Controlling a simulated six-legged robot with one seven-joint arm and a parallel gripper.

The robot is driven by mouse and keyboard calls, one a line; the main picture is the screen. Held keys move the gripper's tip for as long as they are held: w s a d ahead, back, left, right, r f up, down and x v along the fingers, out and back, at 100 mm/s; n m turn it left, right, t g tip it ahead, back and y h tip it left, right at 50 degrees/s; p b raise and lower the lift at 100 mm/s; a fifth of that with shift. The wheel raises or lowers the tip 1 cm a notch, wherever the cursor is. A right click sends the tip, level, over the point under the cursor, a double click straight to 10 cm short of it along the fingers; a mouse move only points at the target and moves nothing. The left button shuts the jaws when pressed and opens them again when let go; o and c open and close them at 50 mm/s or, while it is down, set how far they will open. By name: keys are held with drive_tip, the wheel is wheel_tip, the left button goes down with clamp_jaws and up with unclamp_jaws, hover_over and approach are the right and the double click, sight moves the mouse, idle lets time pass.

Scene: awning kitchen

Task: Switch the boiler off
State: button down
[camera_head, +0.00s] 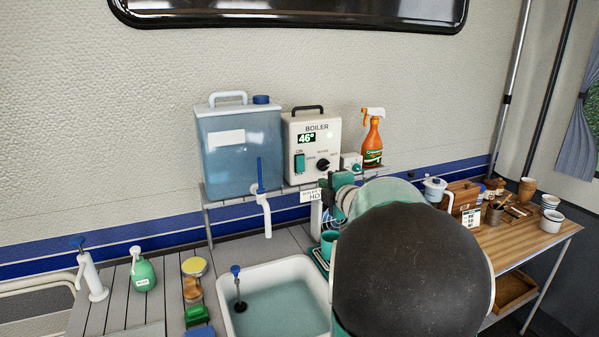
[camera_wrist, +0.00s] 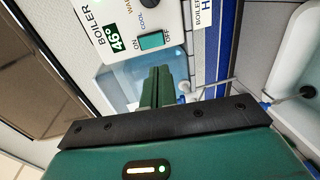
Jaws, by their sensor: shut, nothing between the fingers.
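The boiler (camera_head: 312,134) is a cream box with a black handle on the shelf. Its display (camera_head: 306,139) is lit and reads 46°. Its green rocker switch (camera_head: 299,163) is at the lower left of the front, beside a black dial (camera_head: 323,164). In the wrist view the boiler is turned sideways at the top, with the switch (camera_wrist: 151,40) between the ON and OFF labels. I cannot tell which way the rocker is tipped. My gripper (camera_wrist: 158,72) is shut and empty, its fingertips pointing toward the boiler just below the switch in the wrist view; contact is not visible.
A blue water tank (camera_head: 240,160) stands left of the boiler. Below are a white tap (camera_head: 264,205) and a water-filled sink (camera_head: 275,300). My arm hides part of the counter.

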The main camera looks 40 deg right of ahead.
drive_tip(key=s, duration=0.1)
approach(301, 170)
drive_tip(key=x, duration=0.6)
drive_tip(key=shift+w+d+r, duration=0.2)
drive_tip(key=shift+w, duration=0.2)
drive_tip(key=shift+w+f, duration=0.15)
drive_tip(key=shift+w, duration=0.05)
idle(0.4)
drive_tip(key=shift+s+f, duration=0.1)
